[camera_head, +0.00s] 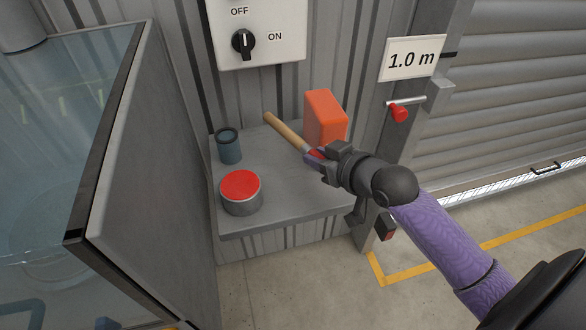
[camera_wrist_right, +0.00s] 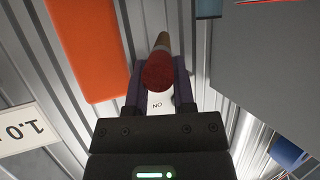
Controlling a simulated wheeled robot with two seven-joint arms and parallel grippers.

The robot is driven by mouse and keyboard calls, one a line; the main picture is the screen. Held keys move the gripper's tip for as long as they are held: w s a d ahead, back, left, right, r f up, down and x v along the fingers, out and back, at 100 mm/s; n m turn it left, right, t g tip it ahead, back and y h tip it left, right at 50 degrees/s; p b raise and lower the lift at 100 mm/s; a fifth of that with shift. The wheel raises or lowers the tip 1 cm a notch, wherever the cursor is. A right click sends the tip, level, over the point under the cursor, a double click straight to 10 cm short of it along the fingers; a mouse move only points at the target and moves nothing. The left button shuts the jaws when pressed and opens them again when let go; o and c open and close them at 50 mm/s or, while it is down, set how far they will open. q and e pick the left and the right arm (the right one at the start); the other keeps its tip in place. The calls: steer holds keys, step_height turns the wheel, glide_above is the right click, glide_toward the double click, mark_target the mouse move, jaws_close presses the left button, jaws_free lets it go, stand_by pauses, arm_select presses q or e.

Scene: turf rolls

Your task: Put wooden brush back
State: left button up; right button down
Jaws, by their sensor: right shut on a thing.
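The wooden brush (camera_head: 283,130) has a pale wooden handle, a grey band and a red end. My right gripper (camera_head: 317,157) is shut on it near the red end. The handle points away from the gripper, up and left, over the grey shelf (camera_head: 265,216). Whether the brush touches the shelf is hard to tell. In the right wrist view the red end (camera_wrist_right: 160,72) sits between the fingers, and the handle shows behind it. My left gripper is not in view.
An orange block (camera_head: 325,118) stands on the shelf close to the brush. A blue-grey cup (camera_head: 229,147) and a red-topped tin (camera_head: 241,192) stand at the left. A glass-sided tank (camera_head: 70,130) is further left. A switch panel (camera_head: 270,30) is above the shelf.

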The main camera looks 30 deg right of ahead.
steer(key=f+b, duration=0.2)
steer(key=f, duration=0.2)
steer(key=f+b, duration=0.2)
steer(key=f, duration=0.2)
steer(key=shift+s+a+f, duration=0.1)
steer(key=shift+s+f, duration=0.1)
steer(key=shift+f, duration=0.1)
steer(key=shift+r, duration=0.2)
steer(key=shift+f, duration=0.1)
steer(key=c, duration=0.5)
jaws_free()
steer(key=shift+c, duration=0.2)
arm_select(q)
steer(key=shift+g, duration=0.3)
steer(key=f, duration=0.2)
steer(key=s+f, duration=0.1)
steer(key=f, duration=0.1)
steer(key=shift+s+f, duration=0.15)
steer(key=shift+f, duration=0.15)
arm_select(e)
steer(key=shift+o, duration=0.5)
